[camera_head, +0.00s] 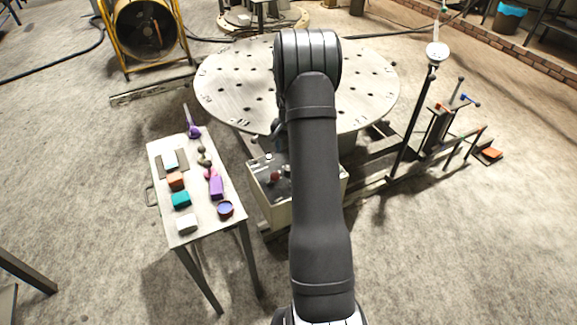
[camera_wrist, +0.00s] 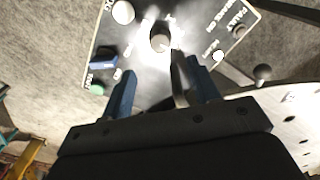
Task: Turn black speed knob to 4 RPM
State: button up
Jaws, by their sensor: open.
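In the wrist view the control panel (camera_wrist: 140,62) is dark with white lettering, seen upside down and partly washed out by glare. A round dark knob (camera_wrist: 160,42) sits near its middle; it looks like the black speed knob, but the RPM marks around it are unreadable. My gripper (camera_wrist: 160,70) is open, its two blue-grey fingers spread below the knob in the picture. The knob lies just beyond the fingertips, apparently not between them; the exact gap is unclear. In the head view the control box (camera_head: 276,210) is partly behind my arm, which hides most of my gripper.
The panel also bears a pale round knob (camera_wrist: 123,12), a blue switch (camera_wrist: 103,58) and a green button (camera_wrist: 97,89). A large round perforated table (camera_head: 235,85) stands beyond the box. A side table (camera_head: 205,230) with several small objects stands left.

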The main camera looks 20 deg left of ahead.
notch_tip(320, 180, down, 9)
dwell(0.3)
jog(key=c, duration=1)
